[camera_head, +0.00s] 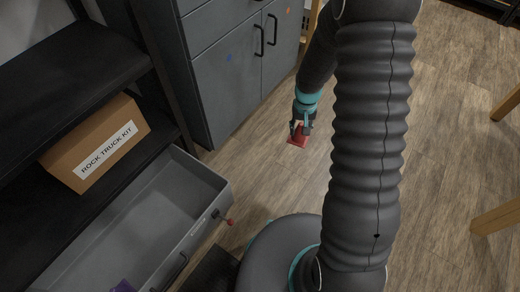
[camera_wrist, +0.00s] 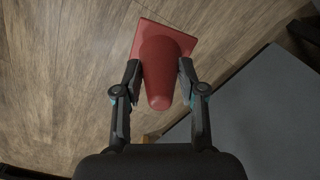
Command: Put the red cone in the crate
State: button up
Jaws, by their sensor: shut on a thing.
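The red cone (camera_head: 299,139) is in my gripper (camera_head: 302,126), low in front of the grey cabinet. In the wrist view, my gripper (camera_wrist: 159,72) has one finger on each side of the cone (camera_wrist: 160,60), and its square base is at the far end. I cannot tell whether the base touches the floor. A grey open-topped container (camera_head: 205,228), which may be the crate, is at the lower left. Part of it runs out of the picture.
A brown "ROCK TRUCK KIT" box (camera_head: 97,143) lies on the black shelf (camera_head: 75,75). The grey cabinet (camera_head: 228,75) stands behind the gripper. A red knob (camera_head: 230,222) sticks out from the container. Wooden floor (camera_head: 435,130) is clear at the right, with wooden legs (camera_head: 500,215) at the edge.

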aim_at(152, 261)
jog(key=u, duration=0.55)
jog(key=i, duration=0.15)
jog(key=u, duration=2)
